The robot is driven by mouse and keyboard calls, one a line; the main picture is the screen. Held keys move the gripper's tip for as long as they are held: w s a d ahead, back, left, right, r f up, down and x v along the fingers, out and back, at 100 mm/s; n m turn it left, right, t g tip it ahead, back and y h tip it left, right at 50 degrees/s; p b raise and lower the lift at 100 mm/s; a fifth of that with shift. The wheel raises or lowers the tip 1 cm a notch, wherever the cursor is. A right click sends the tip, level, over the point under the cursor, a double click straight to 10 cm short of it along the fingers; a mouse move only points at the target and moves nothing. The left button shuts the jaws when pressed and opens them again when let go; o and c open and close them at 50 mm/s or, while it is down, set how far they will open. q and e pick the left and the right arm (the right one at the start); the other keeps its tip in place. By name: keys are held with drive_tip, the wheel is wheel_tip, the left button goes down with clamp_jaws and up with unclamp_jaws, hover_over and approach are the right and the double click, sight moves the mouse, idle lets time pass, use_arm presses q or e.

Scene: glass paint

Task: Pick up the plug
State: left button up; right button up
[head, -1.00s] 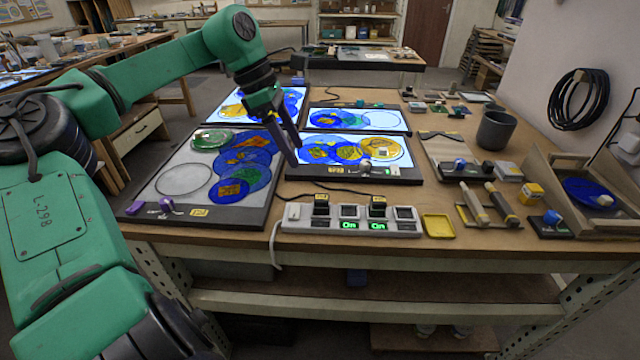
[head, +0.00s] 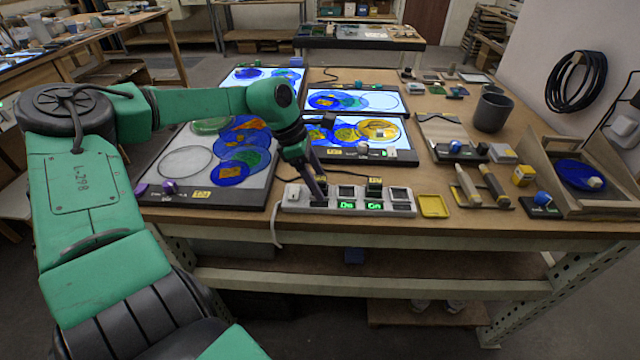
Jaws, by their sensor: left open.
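A white power strip (head: 292,197) lies along the front edge of the workbench, with two green "On" displays lit. A black plug with a yellow label (head: 374,187) stands upright in its right part. My left gripper (head: 317,190) points down over the left part of the strip, where another black plug stood earlier; the fingers now largely cover that spot. The left gripper is open, and I cannot tell whether its fingers touch that plug. My right gripper is not in view.
Light panels with coloured glass discs, such as the left panel (head: 172,188), lie behind the strip. A yellow tray (head: 433,206) sits just right of it. Farther right are a grey cup (head: 492,112), tools and a wooden stand (head: 590,155). A white cable hangs off the front edge.

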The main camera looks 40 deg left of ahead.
use_arm(q)
drive_tip(key=c, duration=1)
clamp_jaws()
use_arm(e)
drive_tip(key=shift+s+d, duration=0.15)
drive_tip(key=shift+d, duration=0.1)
use_arm(q)
drive_tip(key=shift+r, duration=0.1)
wheel_tip(320, 180, up, 20)
wheel_tip(320, 180, up, 5)
drive_tip(key=p, duration=0.6)
hover_over(317, 178)
drive_tip(key=shift+b, duration=0.3)
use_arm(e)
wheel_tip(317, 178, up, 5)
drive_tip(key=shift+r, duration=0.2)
